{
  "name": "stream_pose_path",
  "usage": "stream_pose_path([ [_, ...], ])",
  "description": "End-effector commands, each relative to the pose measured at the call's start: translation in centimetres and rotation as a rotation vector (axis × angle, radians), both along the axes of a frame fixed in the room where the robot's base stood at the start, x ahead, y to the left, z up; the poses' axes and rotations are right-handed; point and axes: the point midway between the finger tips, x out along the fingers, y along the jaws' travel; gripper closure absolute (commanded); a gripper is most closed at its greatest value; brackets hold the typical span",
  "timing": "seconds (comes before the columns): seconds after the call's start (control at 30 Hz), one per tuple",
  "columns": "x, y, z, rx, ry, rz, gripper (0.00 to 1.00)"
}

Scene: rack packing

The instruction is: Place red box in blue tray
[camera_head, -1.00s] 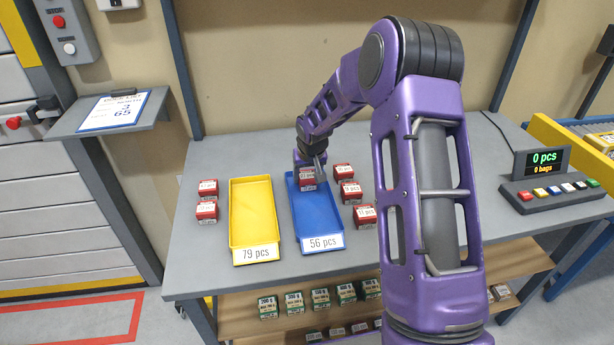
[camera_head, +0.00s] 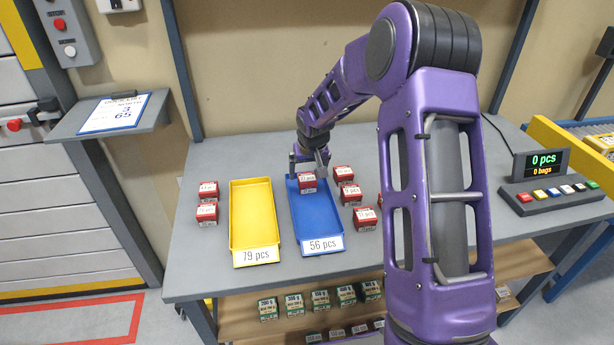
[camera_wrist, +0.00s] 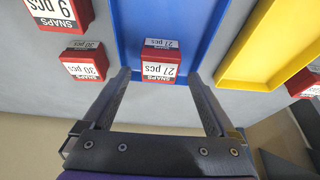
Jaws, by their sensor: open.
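A red box (camera_head: 307,182) labelled 27 pcs sits in the far end of the blue tray (camera_head: 318,222). In the wrist view the same red box (camera_wrist: 160,66) rests on the blue floor, just beyond my fingertips. My gripper (camera_head: 308,160) is open above the far end of the blue tray. In the wrist view the fingers of my gripper (camera_wrist: 158,78) stand apart with the red box between and ahead of their tips, not touching it as far as I can tell.
A yellow tray (camera_head: 250,215) stands empty left of the blue tray. Two red boxes (camera_head: 207,212) stand left of it. Three red boxes (camera_head: 350,194) stand right of the blue tray. A button panel (camera_head: 552,194) sits at the right.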

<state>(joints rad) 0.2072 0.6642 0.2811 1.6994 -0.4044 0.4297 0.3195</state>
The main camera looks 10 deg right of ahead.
Motion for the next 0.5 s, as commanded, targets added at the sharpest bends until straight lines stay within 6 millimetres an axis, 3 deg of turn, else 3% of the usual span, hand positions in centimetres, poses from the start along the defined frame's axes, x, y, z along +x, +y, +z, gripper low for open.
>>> stream_pose_path([
  [0.03,-0.4,-0.1,1.5,-0.001,-0.005,-0.001,0.08],
  [0.23,-2.1,-0.1,5.3,-0.001,-0.003,0.000,0.08],
  [0.5,-3.2,-0.1,7.8,-0.001,0.000,-0.001,0.08],
])
